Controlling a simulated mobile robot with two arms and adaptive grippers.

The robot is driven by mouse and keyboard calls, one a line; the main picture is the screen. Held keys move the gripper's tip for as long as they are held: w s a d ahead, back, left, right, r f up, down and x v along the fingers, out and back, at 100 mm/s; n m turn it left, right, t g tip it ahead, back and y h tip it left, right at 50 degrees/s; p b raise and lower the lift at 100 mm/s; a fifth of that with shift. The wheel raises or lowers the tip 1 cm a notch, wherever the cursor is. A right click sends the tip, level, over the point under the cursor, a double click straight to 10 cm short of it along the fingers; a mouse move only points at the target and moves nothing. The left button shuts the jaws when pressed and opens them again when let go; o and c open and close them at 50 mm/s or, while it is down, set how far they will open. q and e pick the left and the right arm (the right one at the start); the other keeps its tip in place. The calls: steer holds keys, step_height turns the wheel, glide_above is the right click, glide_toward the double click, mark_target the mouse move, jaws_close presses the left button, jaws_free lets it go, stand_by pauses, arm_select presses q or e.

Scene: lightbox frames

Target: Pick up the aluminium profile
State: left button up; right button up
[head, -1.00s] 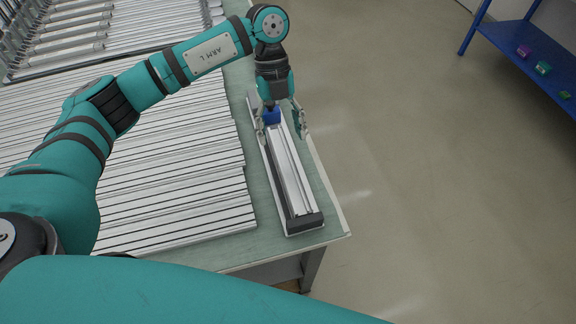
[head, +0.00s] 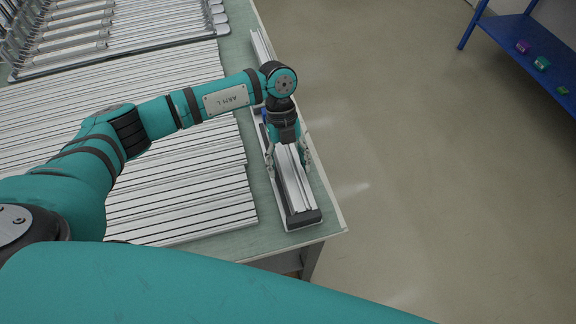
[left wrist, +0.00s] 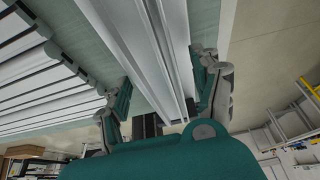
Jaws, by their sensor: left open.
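A long silver aluminium profile (head: 295,190) lies along the right side of the green table, in a narrow holder with a dark end block (head: 303,218) at its near end. My left gripper (head: 290,163) points down over the profile's nearer part, with one finger on either side. In the left wrist view, the profile (left wrist: 150,45) runs between the two open fingers (left wrist: 163,95). I cannot tell whether the fingers touch it. My right gripper is not in view.
Many similar profiles (head: 190,190) lie side by side on the table (head: 243,250) to the left. A rack with metal parts (head: 80,35) stands at the far left. A blue shelf (head: 510,40) with small coloured pieces is at the upper right. The floor between is clear.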

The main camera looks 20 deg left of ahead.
mark_target(288, 163)
arm_select(q)
jaws_close()
steer(key=shift+r, duration=0.15)
step_height(288, 163, up, 18)
steer(key=b, duration=0.3)
stand_by(0.5)
